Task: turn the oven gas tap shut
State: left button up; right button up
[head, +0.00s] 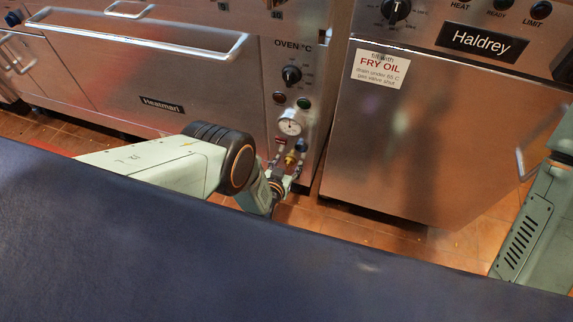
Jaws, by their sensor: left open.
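The oven (190,75), marked Heatmari, has a narrow control panel at its right end. Low on that panel is a small brass fitting (290,160), which looks like the gas tap, beside a small blue part (301,145). My left gripper (287,167) is open at the foot of the panel, with its fingers around or just in front of the brass fitting. I cannot tell whether they touch it. My left wrist hides part of the area below. The tap's handle angle is too small to read. My right arm shows at the right edge, its gripper out of view.
Above the tap are a round gauge (290,123), two indicator lamps and a black oven knob (291,75). The Haldrey fryer (430,130) stands close on the right, with a FRY OIL label (380,69). Tiled floor (345,218) shows below the appliances.

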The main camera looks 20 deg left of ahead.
pick_arm(q)
jog(key=shift+s, duration=0.1)
jog(key=v, duration=1.2)
jog(key=shift+a, duration=0.1)
dwell(0.4)
jog(key=s+a+r+g, duration=0.1)
jog(key=s+a+g, duration=0.5)
jog(key=s, duration=0.5)
jog(key=s+r+n+g, duration=0.1)
jog(key=s+r+g, duration=0.35)
jog(key=s, duration=0.35)
jog(key=s+r+g, duration=0.3)
jog(key=s+r, duration=0.2)
jog(key=s, duration=0.3)
notch_tip(320, 180, up, 12)
jog(key=p, duration=1.2)
jog(key=shift+f+p, duration=0.2)
jog(key=shift+p, duration=0.2)
jog(key=shift+a, duration=0.15)
